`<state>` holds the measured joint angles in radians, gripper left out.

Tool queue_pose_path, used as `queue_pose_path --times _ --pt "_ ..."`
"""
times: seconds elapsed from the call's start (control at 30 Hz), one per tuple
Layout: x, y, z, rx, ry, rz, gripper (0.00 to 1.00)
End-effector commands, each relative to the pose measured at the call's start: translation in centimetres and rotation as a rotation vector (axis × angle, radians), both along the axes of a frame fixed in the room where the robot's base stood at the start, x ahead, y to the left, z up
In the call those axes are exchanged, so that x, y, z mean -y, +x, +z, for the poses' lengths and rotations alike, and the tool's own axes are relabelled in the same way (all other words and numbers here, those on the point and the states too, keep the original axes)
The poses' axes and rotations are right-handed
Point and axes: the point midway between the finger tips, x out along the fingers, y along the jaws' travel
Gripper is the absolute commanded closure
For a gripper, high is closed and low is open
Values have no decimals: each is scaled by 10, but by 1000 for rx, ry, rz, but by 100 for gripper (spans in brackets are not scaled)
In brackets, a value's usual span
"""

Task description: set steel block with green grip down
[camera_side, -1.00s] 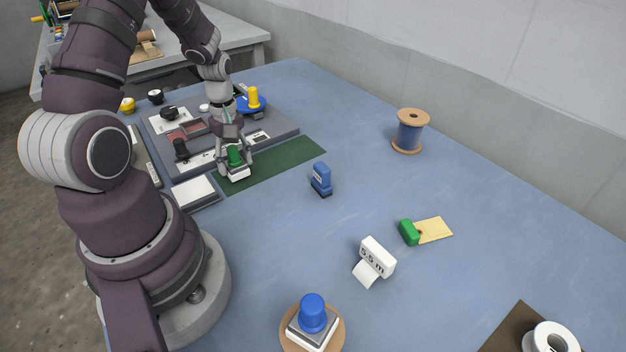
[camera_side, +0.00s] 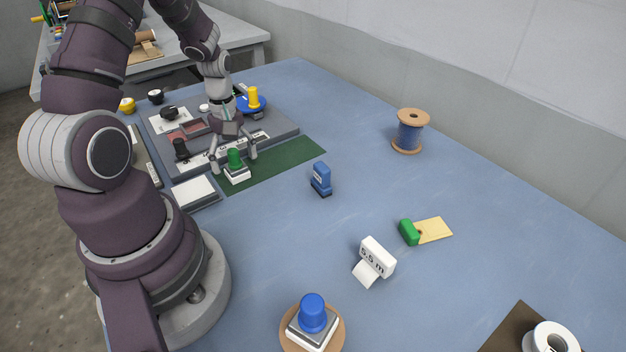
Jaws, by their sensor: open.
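The steel block with green grip (camera_side: 236,174) stands upright at the left end of the dark green mat (camera_side: 285,162), near the white-topped pad. My gripper (camera_side: 233,163) is open, its fingers spread to either side of the green grip and apart from it. The fingertips are just behind and around the block's upper part. Whether the block's base lies wholly on the mat is hard to tell at this size.
A grey panel (camera_side: 285,128) with knobs and a yellow-handled piece lies behind. A white-topped pad (camera_side: 195,191) is to the left. A small blue stamp-like piece (camera_side: 321,180) stands right of the mat. A blue-gripped block (camera_side: 312,318) sits in front.

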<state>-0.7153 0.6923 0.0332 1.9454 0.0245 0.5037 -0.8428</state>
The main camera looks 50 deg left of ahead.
Motion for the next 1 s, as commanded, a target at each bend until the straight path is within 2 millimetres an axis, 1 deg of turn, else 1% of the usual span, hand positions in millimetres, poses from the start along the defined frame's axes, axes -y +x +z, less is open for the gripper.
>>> queue_pose_path --times 0.2,0.3,0.4,0.5,0.57,0.67,0.7,0.77,0.8,0.9,1.0 --pt "-1 1 58 8 7 0 31" --pt "-1 0 83 6 6 1 31" --pt "-1 0 100 4 4 0 31" --pt "1 0 109 4 3 -6 31" --pt "7 3 117 16 12 -53 31" --pt "36 12 139 78 58 -286 31" --pt "54 14 150 112 86 -426 31" --pt "81 13 164 167 135 -654 31" --pt "99 10 172 204 171 -803 31" --pt "135 -2 184 289 261 -1147 31" --pt "158 -13 188 351 336 -1391 31"
